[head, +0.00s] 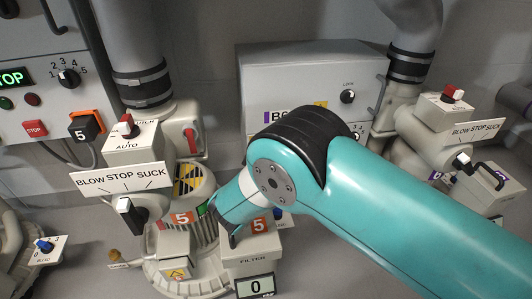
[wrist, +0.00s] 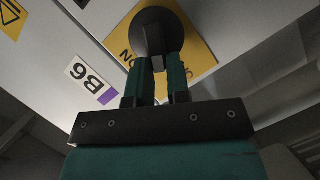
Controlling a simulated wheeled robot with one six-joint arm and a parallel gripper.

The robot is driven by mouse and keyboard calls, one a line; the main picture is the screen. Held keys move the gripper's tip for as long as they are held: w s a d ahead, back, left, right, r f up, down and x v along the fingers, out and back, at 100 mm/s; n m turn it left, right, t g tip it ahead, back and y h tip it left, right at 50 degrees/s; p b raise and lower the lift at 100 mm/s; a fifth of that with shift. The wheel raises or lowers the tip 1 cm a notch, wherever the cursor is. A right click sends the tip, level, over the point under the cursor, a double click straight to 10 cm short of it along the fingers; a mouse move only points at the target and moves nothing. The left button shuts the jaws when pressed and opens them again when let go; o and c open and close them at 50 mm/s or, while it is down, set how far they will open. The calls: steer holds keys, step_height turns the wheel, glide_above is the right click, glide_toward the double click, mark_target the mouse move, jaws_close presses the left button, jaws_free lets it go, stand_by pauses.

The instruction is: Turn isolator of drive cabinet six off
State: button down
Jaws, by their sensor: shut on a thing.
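In the wrist view my gripper (wrist: 159,72) is shut on the handle of a round black rotary isolator (wrist: 152,30). The isolator sits on a yellow plate (wrist: 200,58) on a pale grey cabinet face. Part of the plate's lettering shows upside down, with "ON" beside the fingers. In the head view my teal arm crosses the middle, and I cannot make out the fingertips there.
In the head view a grey cabinet (head: 305,75) stands behind my arm, its label partly hidden. A blower marked 5 (head: 190,190) with a BLOW STOP SUCK plate (head: 120,179) stands left. A filter box (head: 252,248) is close below my arm. Another valve (head: 440,135) is right.

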stand_by(0.4)
steer(key=c, duration=1.1)
jaws_free()
steer(key=shift+r, duration=0.1)
step_height(320, 180, up, 20)
steer(key=p, duration=0.9)
steer(key=shift+f, duration=0.2)
